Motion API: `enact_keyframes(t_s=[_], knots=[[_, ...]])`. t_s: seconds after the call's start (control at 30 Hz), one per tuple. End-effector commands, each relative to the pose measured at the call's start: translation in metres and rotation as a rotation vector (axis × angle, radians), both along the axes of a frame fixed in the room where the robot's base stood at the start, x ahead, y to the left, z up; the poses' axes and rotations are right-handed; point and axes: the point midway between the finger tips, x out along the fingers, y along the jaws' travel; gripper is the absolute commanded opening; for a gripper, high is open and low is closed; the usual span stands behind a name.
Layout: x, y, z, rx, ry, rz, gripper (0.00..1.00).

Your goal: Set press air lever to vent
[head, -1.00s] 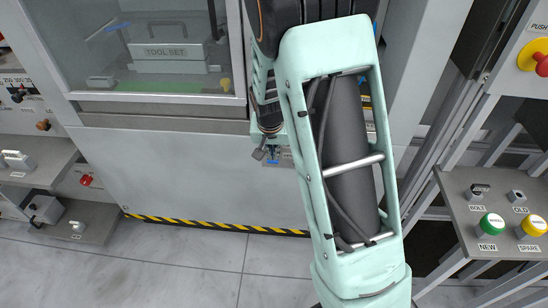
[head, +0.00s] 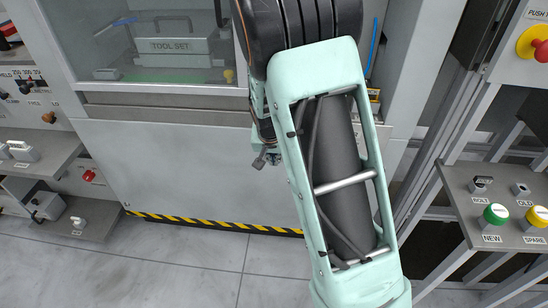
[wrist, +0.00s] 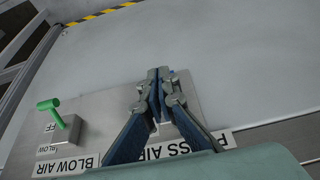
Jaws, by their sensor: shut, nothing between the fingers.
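In the wrist view a grey plate (wrist: 100,115) carries a label reading "...SS AIR" (wrist: 170,150), partly covered by my gripper. My gripper (wrist: 158,75) is shut, with its fingers together in front of the plate around the press-air part. No press air lever can be made out; the fingers hide that area. Left of the gripper, a green lever (wrist: 49,105) stands on a grey block above the "BLOW AIR" label (wrist: 68,165). In the head view my arm covers most of the gripper and the plate.
A cabinet with a window (head: 160,50) showing a tool set box stands behind. A shelf with green and yellow buttons (head: 500,215) is at the right, and a red emergency button (head: 535,45) above it. Shelves with small levers (head: 75,220) are at the left. The floor in front is clear.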

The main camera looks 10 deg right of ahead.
Motion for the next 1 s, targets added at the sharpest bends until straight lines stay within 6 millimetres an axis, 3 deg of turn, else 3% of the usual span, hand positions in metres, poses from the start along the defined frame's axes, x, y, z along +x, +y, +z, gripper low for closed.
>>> enact_keyframes(t_s=[0.33, 1.0], knots=[[-0.0015, 0.0004, -0.0108, 0.0, 0.0, 0.0, 0.0], [-0.0015, 0.0005, -0.0115, 0.0, 0.0, 0.001, 0.0]])
